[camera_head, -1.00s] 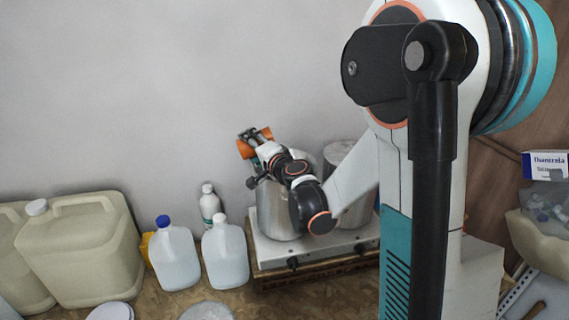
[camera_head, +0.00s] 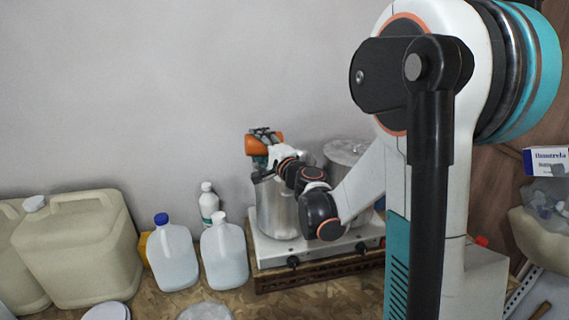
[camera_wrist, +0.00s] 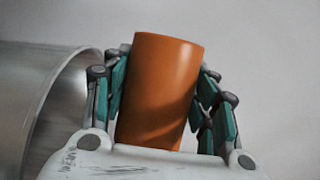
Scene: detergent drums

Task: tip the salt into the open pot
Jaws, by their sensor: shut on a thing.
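My gripper (camera_wrist: 163,98) is shut on an orange cup-like container (camera_wrist: 160,90), with teal finger pads on both its sides in the wrist view. In the head view my gripper (camera_head: 264,142) holds the orange container (camera_head: 256,146) above the left metal pot (camera_head: 278,215) on the hob. The pot's curved metal rim also shows at the left of the wrist view (camera_wrist: 45,95). The container's contents, and any salt, cannot be seen. My wrist covers part of the pot's top in the head view.
A second metal pot (camera_head: 346,150) with a lid stands to the right, partly behind my arm. The hob (camera_head: 275,250) sits on a wooden crate. Two clear jugs (camera_head: 172,255) (camera_head: 224,255), a white bottle (camera_head: 209,204) and a big beige canister (camera_head: 80,250) stand to the left.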

